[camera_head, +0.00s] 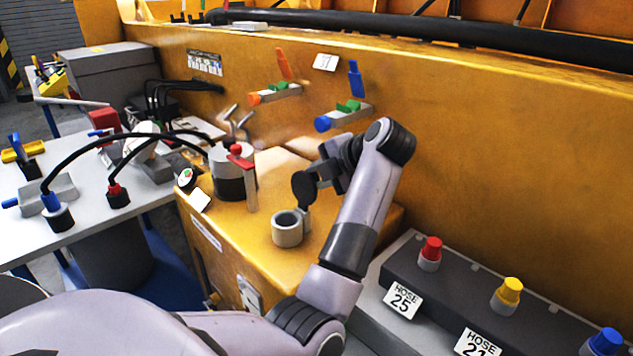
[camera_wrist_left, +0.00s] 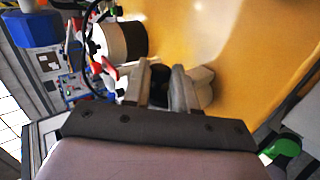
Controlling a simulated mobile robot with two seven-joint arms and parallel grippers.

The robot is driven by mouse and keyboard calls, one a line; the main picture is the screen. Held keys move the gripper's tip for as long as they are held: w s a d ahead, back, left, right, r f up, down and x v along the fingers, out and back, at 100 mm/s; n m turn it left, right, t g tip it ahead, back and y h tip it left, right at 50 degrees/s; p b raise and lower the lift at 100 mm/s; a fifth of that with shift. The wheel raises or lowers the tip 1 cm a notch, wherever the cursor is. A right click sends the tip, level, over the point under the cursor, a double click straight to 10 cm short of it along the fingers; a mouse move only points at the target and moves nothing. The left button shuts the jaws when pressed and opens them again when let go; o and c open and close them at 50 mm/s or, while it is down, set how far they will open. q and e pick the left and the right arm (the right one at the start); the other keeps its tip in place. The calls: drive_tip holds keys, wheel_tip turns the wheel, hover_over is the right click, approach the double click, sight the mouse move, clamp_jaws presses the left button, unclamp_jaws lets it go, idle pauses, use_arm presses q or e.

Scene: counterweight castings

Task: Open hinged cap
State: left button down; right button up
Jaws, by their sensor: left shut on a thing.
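A short grey cylindrical neck (camera_head: 287,233) stands on the yellow casting, its dark round mouth uncovered. Its dark hinged cap (camera_head: 303,188) is raised nearly upright at the far right side of the neck, above the hinge. My left gripper (camera_head: 318,172) is at the cap from the right and shut on it. In the left wrist view the two fingers (camera_wrist_left: 162,92) stand on either side of the dark cap (camera_wrist_left: 160,74), with the pale neck (camera_wrist_left: 205,88) partly hidden behind the right finger. My right gripper is not in view.
A grey and black cylinder with a red lever (camera_head: 236,172) stands left of the neck. Orange and blue handled valves (camera_head: 345,117) sit on the yellow wall behind. A dark block with red, yellow and blue caps (camera_head: 470,290) lies at right. A cluttered table (camera_head: 90,225) is at left.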

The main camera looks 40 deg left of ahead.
use_arm(q)
drive_tip(key=c, duration=0.9)
unclamp_jaws()
drive_tip(key=b+v, duration=0.1)
drive_tip(key=v, duration=0.6)
drive_tip(key=shift+s+d, duration=0.1)
drive_tip(key=shift+s, duration=0.05)
